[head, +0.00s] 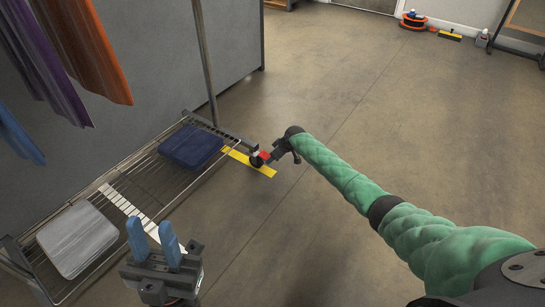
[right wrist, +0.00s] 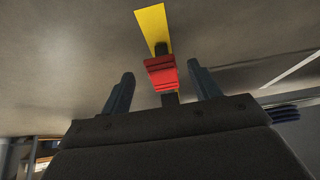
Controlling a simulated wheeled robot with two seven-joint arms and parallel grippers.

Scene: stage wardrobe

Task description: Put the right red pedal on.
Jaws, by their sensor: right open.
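The red pedal (head: 264,156) is at the low corner of the wire rack (head: 226,131), by its dark caster (head: 256,162). In the right wrist view the red pedal (right wrist: 161,73) lies between and just beyond my right fingertips. My right gripper (head: 283,150), at the end of the green-sleeved arm, is close beside the pedal. In the right wrist view the right gripper (right wrist: 160,69) is open, its fingers apart on either side with nothing held. I cannot tell the pedal's tilt. My left gripper (head: 153,237) has blue fingers, open and empty, over the rack's front edge.
A folded blue item (head: 191,146) and a grey one (head: 76,240) lie on the rack shelf. Purple and orange garments (head: 93,45) hang at upper left. The floor at centre is clear.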

